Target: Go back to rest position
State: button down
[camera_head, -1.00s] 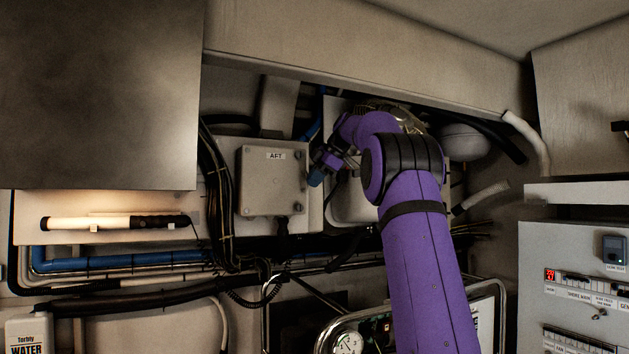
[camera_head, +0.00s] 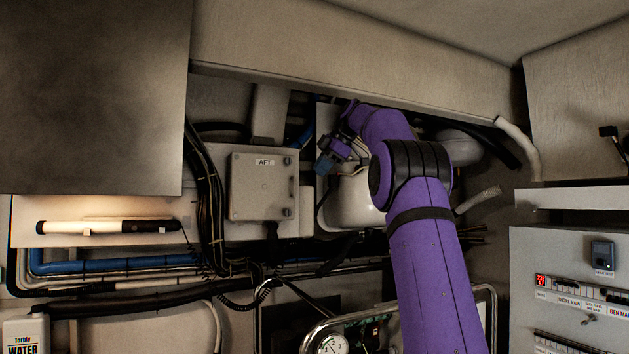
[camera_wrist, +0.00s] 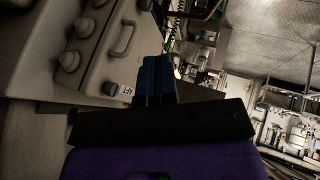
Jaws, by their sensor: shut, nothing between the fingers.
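My purple arm reaches up from the bottom right of the head view and bends left near the top. My gripper (camera_head: 326,162) is at its end, just right of the grey AFT box (camera_head: 262,186) and in front of the wall recess. In the wrist view my gripper (camera_wrist: 155,66) shows blue fingers side by side, pressed together with nothing between them. No task object is named.
A grey cabinet (camera_head: 90,100) hangs at the upper left, above a lit tube lamp (camera_head: 85,227). A beam (camera_head: 350,55) runs above my arm. Black cables (camera_head: 205,190) hang left of the AFT box. A switch panel (camera_head: 560,260) stands at the right.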

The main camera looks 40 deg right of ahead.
jog(key=shift+v, duration=2.05)
jog(key=s+a+f+m+h, duration=0.1)
jog(key=s+a+f+m, duration=0.15)
jog(key=a, duration=0.45)
jog(key=s+a+f+m+g, duration=0.1)
jog(key=s+a+f+m, duration=0.15)
jog(key=a, duration=0.55)
jog(key=s+a+f+m+h, duration=0.1)
jog(key=s+a+f+m, duration=0.15)
jog(key=a, duration=0.45)
jog(key=s+a+f+m, duration=0.3)
jog(key=s+a+f, duration=0.2)
jog(key=s+f, duration=0.7)
jog(key=s+a+f+m+h, duration=0.1)
jog(key=s+a+f+m, duration=0.3)
jog(key=s+f, duration=0.9)
jog(key=shift+a+f, duration=0.75)
jog(key=shift+a, duration=0.15)
